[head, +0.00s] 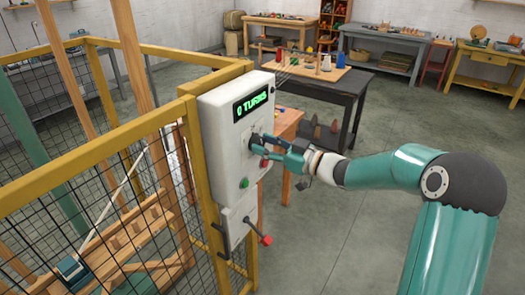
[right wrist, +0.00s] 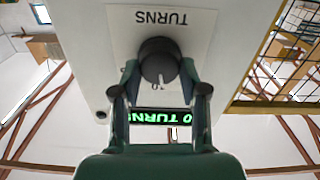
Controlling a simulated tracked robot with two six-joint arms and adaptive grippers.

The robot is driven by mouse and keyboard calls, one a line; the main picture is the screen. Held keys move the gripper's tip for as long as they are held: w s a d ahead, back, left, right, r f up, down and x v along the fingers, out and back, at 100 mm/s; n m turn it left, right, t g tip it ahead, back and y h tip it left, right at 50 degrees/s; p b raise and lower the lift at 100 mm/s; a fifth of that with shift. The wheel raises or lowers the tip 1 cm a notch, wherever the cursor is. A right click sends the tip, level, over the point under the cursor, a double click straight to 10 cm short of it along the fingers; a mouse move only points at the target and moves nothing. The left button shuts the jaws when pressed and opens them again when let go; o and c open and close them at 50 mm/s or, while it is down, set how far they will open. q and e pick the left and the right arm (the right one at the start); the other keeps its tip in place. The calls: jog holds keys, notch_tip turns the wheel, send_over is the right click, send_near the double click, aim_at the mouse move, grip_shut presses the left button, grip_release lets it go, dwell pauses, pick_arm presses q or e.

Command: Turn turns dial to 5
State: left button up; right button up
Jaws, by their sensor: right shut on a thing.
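The turns dial (right wrist: 158,62) is a round dark knob on the white control box (head: 219,150), with a TURNS label printed beside it. A light mark on the knob points toward the display in the right wrist view. The green display (head: 254,104) reads 0 TURNS, and it also shows in the right wrist view (right wrist: 155,117). My right gripper (head: 257,142) is shut on the dial, with a finger on each side of it (right wrist: 159,78). In the head view the gripper mostly hides the dial. My left gripper is not in view.
A green button (head: 244,183) and a lever with a red knob (head: 266,240) sit lower on the box. A yellow mesh fence (head: 150,122) stands left of it. A dark table (head: 340,83) with spools stands behind. The floor at right is clear.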

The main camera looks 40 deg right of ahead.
jog(key=n+b, duration=0.3)
jog(key=f+n+b, duration=0.1)
jog(key=n+b, duration=0.6)
jog(key=b, duration=0.1)
jog(key=shift+s+a+f+n, duration=0.15)
jog(key=shift+a+n, duration=0.1)
jog(key=shift+n, duration=0.15)
jog(key=shift+n+b, duration=0.8)
jog(key=shift+n, duration=0.2)
jog(key=shift+r, duration=0.2)
jog(key=o, duration=1.1)
jog(key=shift+o, duration=0.2)
jog(key=shift+r, duration=0.15)
